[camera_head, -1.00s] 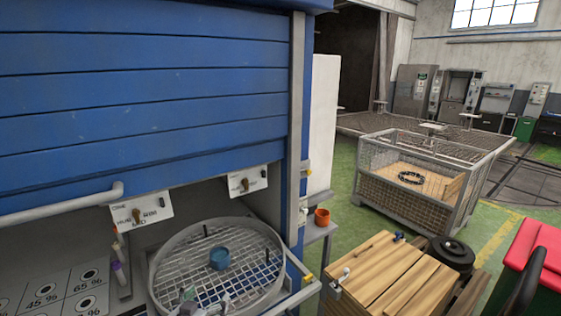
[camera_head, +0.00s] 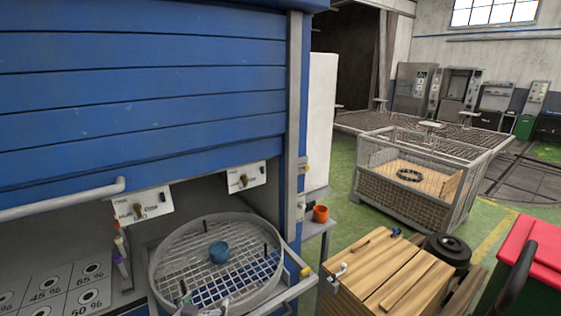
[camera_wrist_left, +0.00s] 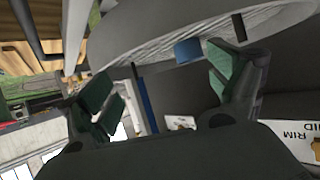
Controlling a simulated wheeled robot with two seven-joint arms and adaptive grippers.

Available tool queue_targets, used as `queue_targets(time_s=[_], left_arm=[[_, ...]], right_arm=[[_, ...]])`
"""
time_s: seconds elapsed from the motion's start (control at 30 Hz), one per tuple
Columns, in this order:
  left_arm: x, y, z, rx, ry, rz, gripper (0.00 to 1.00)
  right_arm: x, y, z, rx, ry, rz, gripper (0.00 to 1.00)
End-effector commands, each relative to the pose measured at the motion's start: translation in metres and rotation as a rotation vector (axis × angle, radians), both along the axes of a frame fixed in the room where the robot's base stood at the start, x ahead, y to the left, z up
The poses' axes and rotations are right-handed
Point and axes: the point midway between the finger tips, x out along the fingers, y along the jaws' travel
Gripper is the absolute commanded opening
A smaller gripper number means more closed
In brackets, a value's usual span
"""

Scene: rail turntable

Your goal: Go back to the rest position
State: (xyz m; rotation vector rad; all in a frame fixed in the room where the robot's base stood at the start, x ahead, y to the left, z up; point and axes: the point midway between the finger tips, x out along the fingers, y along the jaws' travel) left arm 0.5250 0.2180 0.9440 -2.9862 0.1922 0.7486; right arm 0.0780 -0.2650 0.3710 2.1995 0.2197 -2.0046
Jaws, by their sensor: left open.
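My left gripper (camera_head: 186,301) shows only as a small part at the bottom edge of the head view, in front of the near rim of the round turntable (camera_head: 160,262). In the left wrist view its two dark green fingers (camera_wrist_left: 160,92) stand wide apart with nothing between them. A small blue cup (camera_head: 219,252) stands on the turntable's grid, apart from the gripper. The cup also shows in the left wrist view (camera_wrist_left: 188,50), beyond the fingers. My right gripper is in neither view.
The blue shuttered cabinet (camera_head: 140,90) with a grey handle bar (camera_head: 60,200) rises above the turntable. Switch panels (camera_head: 142,206) hang under it. A wooden crate (camera_head: 385,270), a wire cage (camera_head: 415,195) and an orange pot (camera_head: 321,213) are to the right. Green floor lies between.

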Motion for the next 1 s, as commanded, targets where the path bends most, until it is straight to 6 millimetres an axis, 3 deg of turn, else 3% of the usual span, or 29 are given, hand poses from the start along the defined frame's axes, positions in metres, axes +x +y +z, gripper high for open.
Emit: queue_targets(time_s=[0.27,0.73,1.0], left_arm=[[-0.029,0.002,-0.013,0.036,0.126,0.048,0.91],[-0.126,0.007,-0.040,0.109,0.508,0.063,0.91],[-0.163,0.007,-0.044,0.122,0.640,0.033,0.91]], right_arm=[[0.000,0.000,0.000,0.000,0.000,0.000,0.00],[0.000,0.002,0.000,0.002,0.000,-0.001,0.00],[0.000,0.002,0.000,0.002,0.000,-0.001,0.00]])
